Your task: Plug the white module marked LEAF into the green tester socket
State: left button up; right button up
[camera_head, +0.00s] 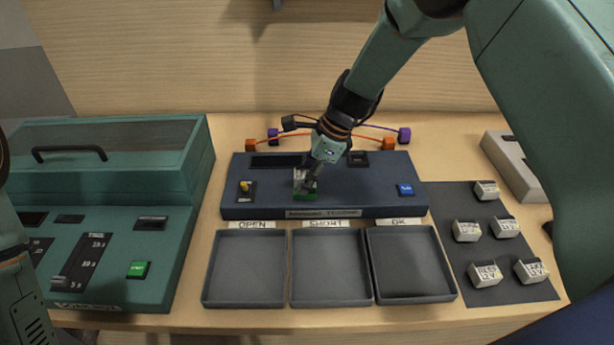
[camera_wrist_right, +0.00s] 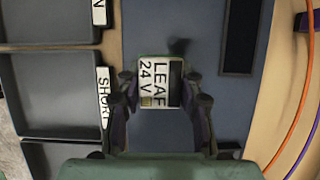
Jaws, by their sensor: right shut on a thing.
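The white module marked LEAF 24 V (camera_wrist_right: 153,82) is between the fingers of my right gripper (camera_wrist_right: 160,105), which is shut on it. In the head view the module (camera_head: 299,177) stands directly above the green tester socket (camera_head: 306,197), on the front part of the dark blue tester (camera_head: 375,187). My right gripper (camera_head: 311,183) comes down on it from the upper right and partly hides it. I cannot tell whether the module is seated in the socket or only held over it. My left gripper is out of frame.
Trays OPEN (camera_head: 245,270), SHORT (camera_head: 330,268) and OK (camera_head: 410,265) stand empty before the tester. Several white modules sit on a dark mat (camera_head: 455,205) at right. A green console (camera_head: 110,285) is at left. Orange and purple leads run behind the tester.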

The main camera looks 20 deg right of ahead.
jog(key=shift+s+f, duration=0.55)
jog(key=shift+f, duration=0.3)
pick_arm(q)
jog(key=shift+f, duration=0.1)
pick_arm(e)
jog(key=o, duration=1.3)
jog(key=shift+w+a+f, duration=0.2)
jog(key=shift+w+f, duration=0.15)
jog(key=shift+w, duration=0.25)
jog(key=shift+s+d+r, duration=0.15)
jog(key=shift+s+d, duration=0.05)
jog(key=shift+s, duration=0.1)
jog(key=o, duration=0.4)
jog(key=shift+w, duration=0.3)
jog(key=o, duration=0.3)
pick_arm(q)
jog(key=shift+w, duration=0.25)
pick_arm(e)
jog(key=shift+o, duration=0.2)
jog(key=shift+r, duration=0.15)
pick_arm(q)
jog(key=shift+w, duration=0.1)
pick_arm(e)
jog(key=shift+w+r, duration=0.1)
